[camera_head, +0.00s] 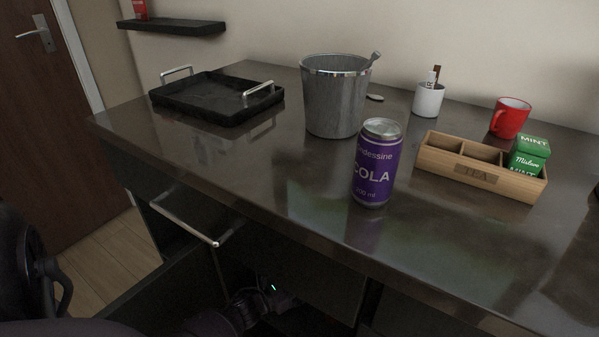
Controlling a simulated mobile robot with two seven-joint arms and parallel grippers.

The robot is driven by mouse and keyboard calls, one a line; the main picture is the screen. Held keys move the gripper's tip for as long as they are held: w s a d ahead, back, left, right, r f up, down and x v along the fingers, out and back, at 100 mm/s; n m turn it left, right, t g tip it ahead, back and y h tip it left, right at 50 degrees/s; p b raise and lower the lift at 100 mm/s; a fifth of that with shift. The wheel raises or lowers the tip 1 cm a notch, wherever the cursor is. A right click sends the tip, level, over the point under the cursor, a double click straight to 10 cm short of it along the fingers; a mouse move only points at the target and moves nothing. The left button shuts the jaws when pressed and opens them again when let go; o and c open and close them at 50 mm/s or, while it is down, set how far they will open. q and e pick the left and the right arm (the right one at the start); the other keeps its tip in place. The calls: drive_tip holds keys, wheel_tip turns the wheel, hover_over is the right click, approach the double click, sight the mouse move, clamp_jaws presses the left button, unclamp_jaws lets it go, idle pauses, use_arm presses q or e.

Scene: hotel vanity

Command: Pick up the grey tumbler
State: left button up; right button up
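I see no small grey tumbler that I can name with certainty. A large grey, ribbed, bucket-like vessel with a shiny rim (334,105) stands upright at the back middle of the dark counter. A dark part of my arm with a small lit mark, seemingly my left gripper (270,292), is low below the counter's front edge, away from the vessels. Its fingers are too dark to make out. My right gripper is not in view.
A purple cola can (376,165) stands in front of the grey vessel. A wooden tea box (484,178) with green mint packs (529,155) and a red mug (509,118) are at right. A black tray (212,103) is at left. A metal handle (185,222) juts out in front.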

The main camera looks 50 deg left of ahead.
use_arm(q)
drive_tip(key=shift+c, duration=0.3)
drive_tip(key=c, duration=1.3)
drive_tip(key=shift+w+r, duration=0.1)
